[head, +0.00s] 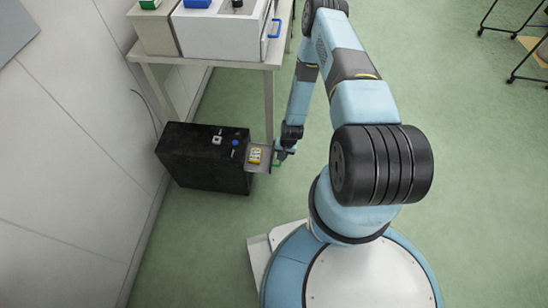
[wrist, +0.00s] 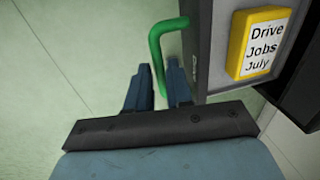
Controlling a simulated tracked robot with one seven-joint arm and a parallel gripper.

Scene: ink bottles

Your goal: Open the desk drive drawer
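The desk drive (head: 205,162) is a black box on the floor under the desk. Its drawer (head: 262,166) sticks out from the right side, so it stands at least partly open. A yellow-framed block (head: 254,155) lies in it; in the wrist view this block (wrist: 261,44) reads "Drive Jobs July". The drawer's green handle (wrist: 156,58) is a bent bar on its grey front (wrist: 199,50). My gripper (wrist: 160,80) has one finger on each side of the handle, close against the bar, and appears shut on it. In the head view my gripper (head: 281,156) is at the drawer's outer end.
A desk (head: 215,59) with white equipment (head: 225,32) stands above and behind the drive. One desk leg (head: 269,105) stands close to the drawer. A white wall (head: 75,150) runs along the left. The green floor (head: 215,240) in front of the drive is clear.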

